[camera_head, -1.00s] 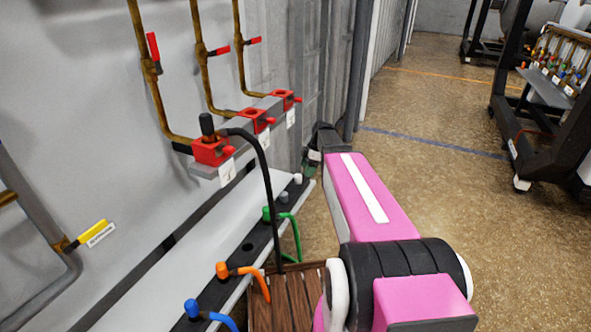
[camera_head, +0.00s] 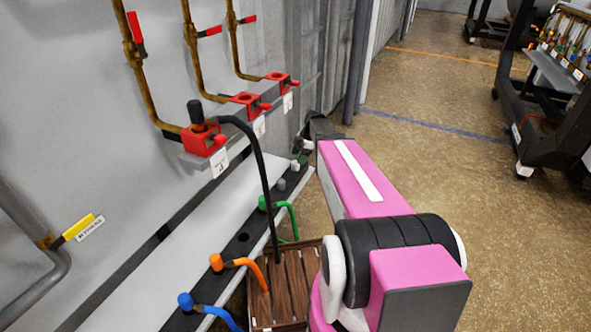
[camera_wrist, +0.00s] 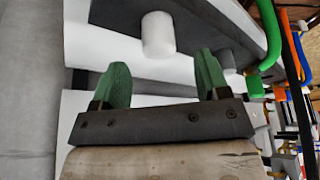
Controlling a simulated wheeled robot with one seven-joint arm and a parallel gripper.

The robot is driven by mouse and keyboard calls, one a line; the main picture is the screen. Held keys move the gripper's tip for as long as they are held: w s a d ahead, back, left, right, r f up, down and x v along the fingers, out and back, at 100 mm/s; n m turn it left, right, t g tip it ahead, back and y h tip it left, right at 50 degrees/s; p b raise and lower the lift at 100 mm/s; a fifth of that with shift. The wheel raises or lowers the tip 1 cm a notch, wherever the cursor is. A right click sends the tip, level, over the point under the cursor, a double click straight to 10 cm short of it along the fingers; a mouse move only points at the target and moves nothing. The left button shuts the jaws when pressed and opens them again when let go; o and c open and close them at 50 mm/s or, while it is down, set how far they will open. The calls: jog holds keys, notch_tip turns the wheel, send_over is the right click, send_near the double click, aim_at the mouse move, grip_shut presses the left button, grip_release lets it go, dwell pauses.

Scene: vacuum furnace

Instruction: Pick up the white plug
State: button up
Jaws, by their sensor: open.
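The white plug (camera_wrist: 158,35) is a short white cylinder standing on the dark strip in the wrist view. In the head view the white plug (camera_head: 295,165) is small, at the far end of the dark strip. My gripper (camera_wrist: 161,78) has two green fingers, spread apart with nothing between them. The plug lies beyond the fingertips, roughly in line with the gap. In the head view my gripper (camera_head: 304,146) is close by the plug and partly hidden by my arm.
A grey plug (camera_head: 282,184), green plug (camera_head: 263,202), orange plug (camera_head: 216,262) and blue plug (camera_head: 186,301) stand along the strip. Red valve blocks (camera_head: 203,140) with a black hose stick out above. A wooden crate (camera_head: 285,322) is below.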

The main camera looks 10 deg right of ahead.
aim_at(295, 162)
jog(key=x, duration=0.4)
jog(key=shift+a+f, duration=0.1)
jog(key=shift+f, duration=0.05)
jog(key=c, duration=1.1)
